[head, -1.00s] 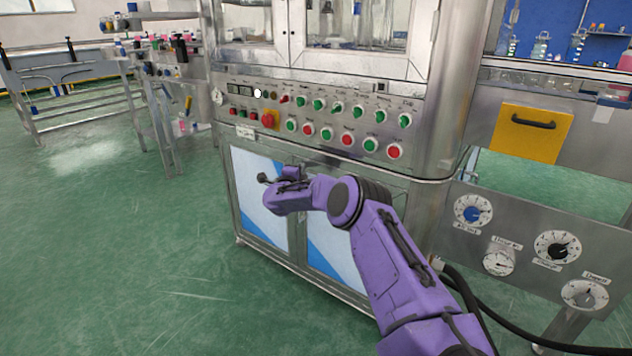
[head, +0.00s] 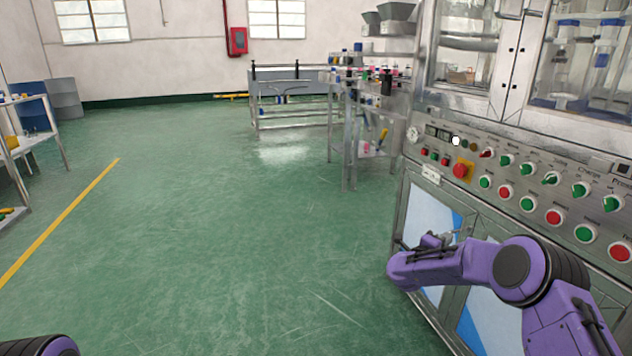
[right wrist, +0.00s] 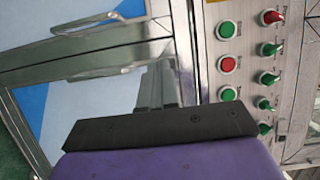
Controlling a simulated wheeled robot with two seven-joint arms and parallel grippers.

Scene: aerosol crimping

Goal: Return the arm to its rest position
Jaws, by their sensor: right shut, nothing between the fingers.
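My right arm (head: 535,275) is purple and comes in from the lower right in the head view, bent in front of the machine's lower doors. My right gripper (head: 438,240) shows small and dark behind the wrist; it is shut and holds nothing. It appears close in front of the steel machine (head: 412,215), below its button panel; whether it touches cannot be told. The right wrist view shows the machine's door handles (right wrist: 100,70) and buttons (right wrist: 228,64) beyond a black and purple part of my own arm. A purple piece of my left arm shows at the lower left; its gripper is out of view.
The panel carries a red emergency button (head: 461,170) and several green and red controls. A steel table (head: 350,140) with bottles stands beyond. A shelf rack (head: 45,150) stands at far left. The green floor (head: 220,220) between is clear, with a yellow line (head: 70,215).

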